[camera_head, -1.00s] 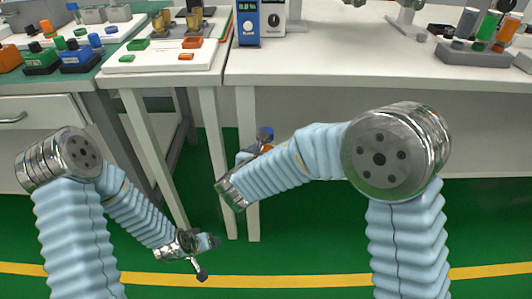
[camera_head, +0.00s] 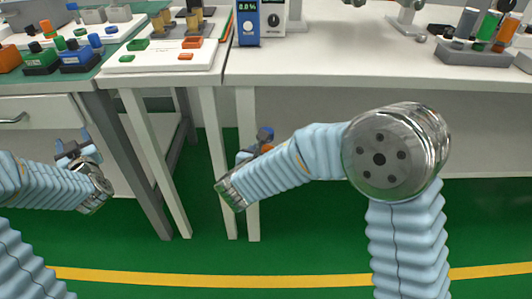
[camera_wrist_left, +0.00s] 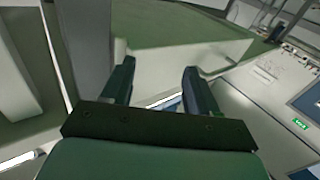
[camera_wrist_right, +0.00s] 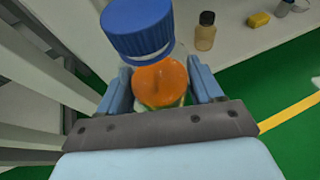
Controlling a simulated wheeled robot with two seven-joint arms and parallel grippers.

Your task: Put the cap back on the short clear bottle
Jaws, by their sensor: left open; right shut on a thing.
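My right gripper (camera_wrist_right: 160,90) is shut on an orange-bodied item (camera_wrist_right: 158,84) with a ribbed blue cap (camera_wrist_right: 138,28) above it. I cannot tell whether the cap is fixed to it. I cannot make out a short clear bottle for certain.
A small amber bottle (camera_wrist_right: 205,31) with a dark cap and a yellow block (camera_wrist_right: 259,19) show in the right wrist view. The white table (camera_head: 330,62) carries a blue display unit (camera_head: 248,25) and a grey rack (camera_head: 478,52). Table legs (camera_head: 215,150) stand between the arms.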

